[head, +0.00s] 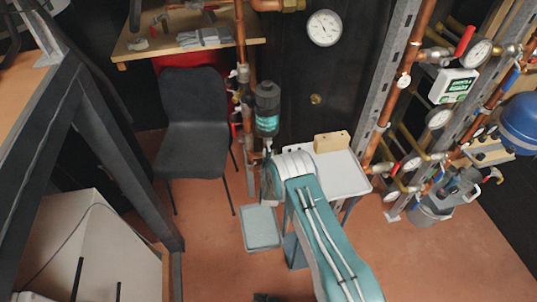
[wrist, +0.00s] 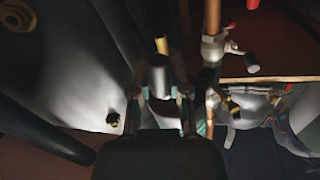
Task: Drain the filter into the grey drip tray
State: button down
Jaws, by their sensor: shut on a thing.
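The filter (head: 267,110) is a dark upright cylinder with a teal label, mounted beside the copper pipe in the head view. My gripper (head: 267,147) is just below it, at the end of my teal arm. In the wrist view my gripper (wrist: 165,100) has its two fingers closed around a small part at the filter's lower end; the fingers hide most of it, so I cannot tell its exact shape. The grey drip tray (head: 262,228) lies on the floor, below and slightly left of the filter. No liquid is visible in it.
A pale side table (head: 345,182) with a wooden block (head: 331,142) stands right of my wrist. A dark chair (head: 196,125) stands to the left. Orange floor is free in front of the chair.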

jog(key=shift+a, duration=0.1)
jog(key=m, duration=0.3)
jog(key=shift+s+a+r+g, duration=0.1)
jog(key=shift+a+r+g, duration=0.2)
jog(key=shift+a, duration=0.1)
jog(key=shift+s+a+r+m+g+y, duration=0.1)
jog(key=shift+a+r+m+g+y, duration=0.35)
jog(key=shift+m, duration=1.35)
jog(key=shift+s+a+r+m+g+y, duration=0.1)
jog(key=shift+a+r+m+g+y, duration=0.35)
jog(key=shift+m, duration=1.35)
jog(key=shift+r+m+g+y, duration=0.15)
jog(key=shift+r+m, duration=0.55)
jog(key=shift+m, duration=1.1)
jog(key=shift+d, duration=0.1)
jog(key=c, duration=0.6)
grip_release()
